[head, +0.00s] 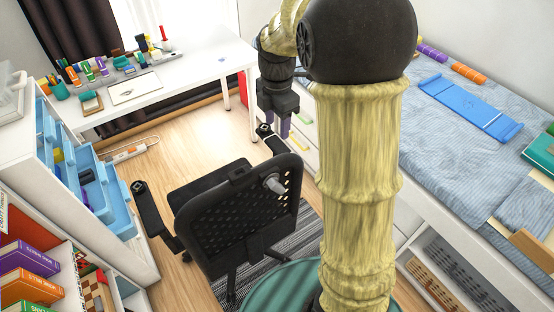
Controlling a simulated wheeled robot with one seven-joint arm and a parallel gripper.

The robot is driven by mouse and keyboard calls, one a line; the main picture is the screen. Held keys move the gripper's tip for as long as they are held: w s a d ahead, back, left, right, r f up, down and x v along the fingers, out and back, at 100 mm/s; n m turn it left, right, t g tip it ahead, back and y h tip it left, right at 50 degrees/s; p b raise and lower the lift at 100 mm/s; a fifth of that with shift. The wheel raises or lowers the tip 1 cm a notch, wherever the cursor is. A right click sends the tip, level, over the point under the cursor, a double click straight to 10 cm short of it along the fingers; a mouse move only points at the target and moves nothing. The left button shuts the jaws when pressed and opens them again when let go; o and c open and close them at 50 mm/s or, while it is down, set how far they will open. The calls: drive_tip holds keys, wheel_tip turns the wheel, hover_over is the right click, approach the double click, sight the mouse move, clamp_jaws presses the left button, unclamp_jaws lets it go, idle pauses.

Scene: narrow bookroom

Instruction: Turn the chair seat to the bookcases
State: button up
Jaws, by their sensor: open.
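The black office chair (235,215) stands on the floor in the middle of the head view. Its perforated backrest is towards me, and its seat (212,180) points away, towards the white desk. One armrest (146,208) is at the left and the other (272,139) at the right. A bookcase (50,255) stands at the lower left, and another white shelf unit with blue bins (100,190) is beside it. My gripper (277,127) is open, pointing down, just above or beside the right armrest. Whether it touches the armrest I cannot tell.
The white desk (185,72) with small items is at the back. A bed with a striped blue cover (440,130) lies along the right. A grey striped rug (300,238) lies under the chair. A power strip (128,152) with a cable lies on the floor. Bare floor shows between chair and desk.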

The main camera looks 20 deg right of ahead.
sight(278, 158)
wheel_tip(278, 158, down, 15)
drive_tip(key=shift+s+d+r, duration=0.1)
drive_tip(key=shift+s+r, duration=0.05)
idle(0.4)
clamp_jaws()
